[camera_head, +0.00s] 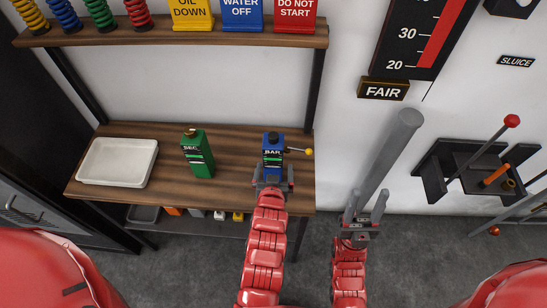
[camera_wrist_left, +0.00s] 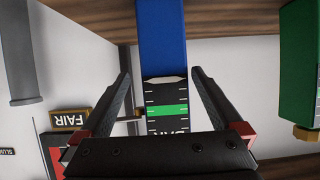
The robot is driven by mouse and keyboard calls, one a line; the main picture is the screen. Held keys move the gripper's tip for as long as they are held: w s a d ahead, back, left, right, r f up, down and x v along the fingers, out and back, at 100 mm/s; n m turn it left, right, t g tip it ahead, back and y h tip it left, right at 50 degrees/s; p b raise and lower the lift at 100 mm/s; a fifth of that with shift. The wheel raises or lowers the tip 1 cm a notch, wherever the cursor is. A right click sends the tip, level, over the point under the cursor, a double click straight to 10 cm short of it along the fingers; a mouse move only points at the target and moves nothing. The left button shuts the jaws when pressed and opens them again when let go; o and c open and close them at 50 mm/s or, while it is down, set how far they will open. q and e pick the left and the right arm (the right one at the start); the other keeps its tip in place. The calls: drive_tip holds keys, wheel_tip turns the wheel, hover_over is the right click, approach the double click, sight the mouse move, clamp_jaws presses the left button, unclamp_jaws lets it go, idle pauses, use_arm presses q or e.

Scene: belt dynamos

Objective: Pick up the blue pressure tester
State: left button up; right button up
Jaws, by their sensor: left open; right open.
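The blue pressure tester (camera_head: 273,145) stands upright on the wooden bench, with a "BAR" label, a green band and a yellow-tipped side lever. In the left wrist view the blue tester (camera_wrist_left: 162,40) shows between the fingers of my left gripper (camera_wrist_left: 160,78), with gaps on both sides. My left gripper (camera_head: 273,181) is open, right in front of the tester in the head view. My right gripper (camera_head: 364,207) is open and empty, off to the right of the bench, in front of a grey pipe.
A shelf (camera_head: 180,40) with coils and signs hangs above. A grey pipe (camera_head: 392,150) and a lever rack (camera_head: 470,165) are at the right.

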use_arm(q)
drive_tip(key=shift+w+a+f+p, duration=0.1)
drive_tip(key=shift+w+a+p, duration=0.05)
drive_tip(key=shift+w+p, duration=0.25)
drive_tip(key=shift+p+x, duration=0.8)
drive_tip(key=shift+x, duration=1.45)
drive_tip(key=shift+a, duration=0.15)
drive_tip(key=shift+c, duration=0.2)
clamp_jaws()
